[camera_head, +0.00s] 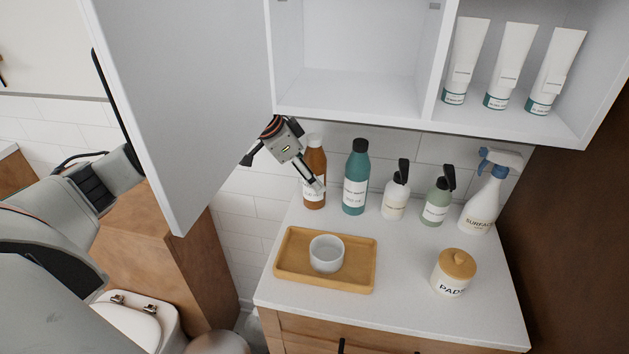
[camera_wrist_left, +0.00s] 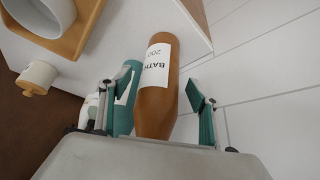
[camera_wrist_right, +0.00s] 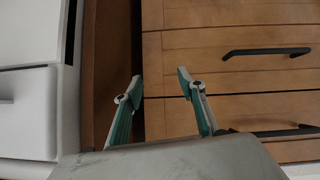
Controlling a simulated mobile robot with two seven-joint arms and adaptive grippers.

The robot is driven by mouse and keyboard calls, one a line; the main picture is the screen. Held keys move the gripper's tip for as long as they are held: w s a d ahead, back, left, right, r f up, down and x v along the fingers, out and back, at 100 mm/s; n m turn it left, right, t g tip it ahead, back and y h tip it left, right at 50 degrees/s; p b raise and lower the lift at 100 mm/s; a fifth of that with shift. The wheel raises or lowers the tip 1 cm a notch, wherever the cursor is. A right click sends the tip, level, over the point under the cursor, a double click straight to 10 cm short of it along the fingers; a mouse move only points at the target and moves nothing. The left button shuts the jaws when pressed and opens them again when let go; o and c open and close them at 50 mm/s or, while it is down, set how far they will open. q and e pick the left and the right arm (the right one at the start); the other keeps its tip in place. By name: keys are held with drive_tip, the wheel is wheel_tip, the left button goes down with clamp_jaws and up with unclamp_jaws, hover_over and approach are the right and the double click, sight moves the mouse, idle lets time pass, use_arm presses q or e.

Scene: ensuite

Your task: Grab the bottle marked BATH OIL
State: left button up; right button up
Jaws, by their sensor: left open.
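The brown bottle (camera_head: 314,163) stands upright at the back left of the white counter. In the left wrist view the bottle (camera_wrist_left: 156,95) shows a white label reading BATH and a number, partly turned away. My left gripper (camera_head: 283,170) is at the bottle, coming in from behind the open cabinet door. In the left wrist view the gripper's fingers (camera_wrist_left: 150,100) are open, one on each side of the brown bottle, with gaps between. My right gripper (camera_wrist_right: 158,85) is open and empty, low in front of wooden drawers.
A teal bottle (camera_head: 356,178) stands close right of the brown one, with two pump bottles and a spray bottle (camera_head: 480,205) beyond. A wooden tray (camera_head: 290,272) with a white cup and a PADS jar (camera_head: 453,274) are in front. The open cabinet door (camera_head: 185,95) hangs left.

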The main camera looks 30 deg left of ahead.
sight(304, 155)
drive_tip(key=shift+s+f, duration=0.1)
drive_tip(key=shift+f, duration=0.05)
use_arm(q)
drive_tip(key=c, duration=1.6)
drive_tip(key=shift+c, duration=0.2)
use_arm(e)
drive_tip(key=shift+a, duration=0.1)
use_arm(q)
drive_tip(key=shift+r, duration=0.1)
wheel_tip(304, 155, up, 3)
drive_tip(key=shift+w+r+b, duration=0.1)
drive_tip(key=shift+b, duration=0.35)
drive_tip(key=s+a+b, duration=0.5)
drive_tip(key=s+a, duration=0.5)
drive_tip(key=s, duration=0.2)
drive_tip(key=shift+a, duration=0.35)
drive_tip(key=shift+o, duration=0.2)
drive_tip(key=shift+s+a+b, duration=0.4)
drive_tip(key=shift+s+a, duration=0.2)
drive_tip(key=shift+s, duration=0.15)
use_arm(e)
drive_tip(key=shift+a+f, duration=0.2)
drive_tip(key=shift+f, duration=0.75)
drive_tip(key=shift+a+f, duration=0.2)
drive_tip(key=shift+f, duration=0.8)
drive_tip(key=shift+a+f, duration=0.2)
drive_tip(key=shift+f, duration=0.75)
